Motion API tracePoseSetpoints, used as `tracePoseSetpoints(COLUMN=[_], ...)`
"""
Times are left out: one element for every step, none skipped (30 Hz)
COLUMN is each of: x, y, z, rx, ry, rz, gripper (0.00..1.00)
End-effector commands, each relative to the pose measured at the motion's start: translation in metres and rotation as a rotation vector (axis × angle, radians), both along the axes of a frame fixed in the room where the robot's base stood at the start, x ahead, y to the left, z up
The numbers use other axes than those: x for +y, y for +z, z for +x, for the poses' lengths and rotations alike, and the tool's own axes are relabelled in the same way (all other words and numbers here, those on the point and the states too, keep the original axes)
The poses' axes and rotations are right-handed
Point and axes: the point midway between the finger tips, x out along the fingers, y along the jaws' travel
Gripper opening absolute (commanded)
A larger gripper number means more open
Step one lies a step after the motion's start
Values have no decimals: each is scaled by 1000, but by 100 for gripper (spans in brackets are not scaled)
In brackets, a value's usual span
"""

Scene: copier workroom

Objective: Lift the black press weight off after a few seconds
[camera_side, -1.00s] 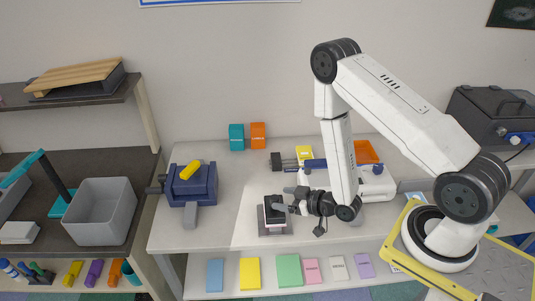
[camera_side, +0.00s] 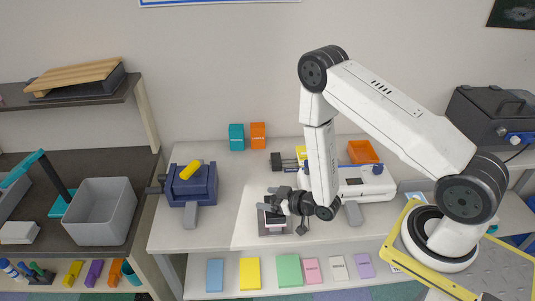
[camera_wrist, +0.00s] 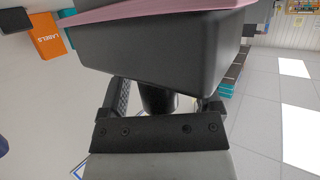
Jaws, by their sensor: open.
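The black press weight (camera_wrist: 160,48) fills the upper middle of the wrist view, with its short round knob (camera_wrist: 158,98) facing my gripper. My gripper (camera_wrist: 160,100) is open, with one finger on each side of the knob and a gap showing on both sides. A pink layer (camera_wrist: 165,11) shows along the weight's far side, against it. In the side view my gripper (camera_side: 272,199) is at the small press stand (camera_side: 275,231) on the table and hides most of the weight.
A blue vise-like device (camera_side: 192,186) with a yellow piece stands to the left. A white machine (camera_side: 368,182) and an orange tray (camera_side: 363,151) are behind my arm. Colored pads (camera_side: 288,270) lie on the lower front shelf. The table between vise and stand is clear.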

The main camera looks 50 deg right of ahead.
Motion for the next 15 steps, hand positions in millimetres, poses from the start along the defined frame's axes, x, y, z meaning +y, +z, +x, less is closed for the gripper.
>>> tracePoseSetpoints(x=[0,0,0,0,0,0,0,0,0,0,0,0,0,0,0], y=[0,0,0,0,0,0,0,0,0,0,0,0,0,0,0], z=[0,0,0,0,0,0,0,0,0,0,0,0,0,0,0], rx=[0,0,0,0,0,0,0,0,0,0,0,0,0,0,0], ry=[0,0,0,0,0,0,0,0,0,0,0,0,0,0,0], rz=[0,0,0,0,0,0,0,0,0,0,0,0,0,0,0], gripper=[81,81,81,81,81,81,78,69,56,47,37,24,15,5,0])
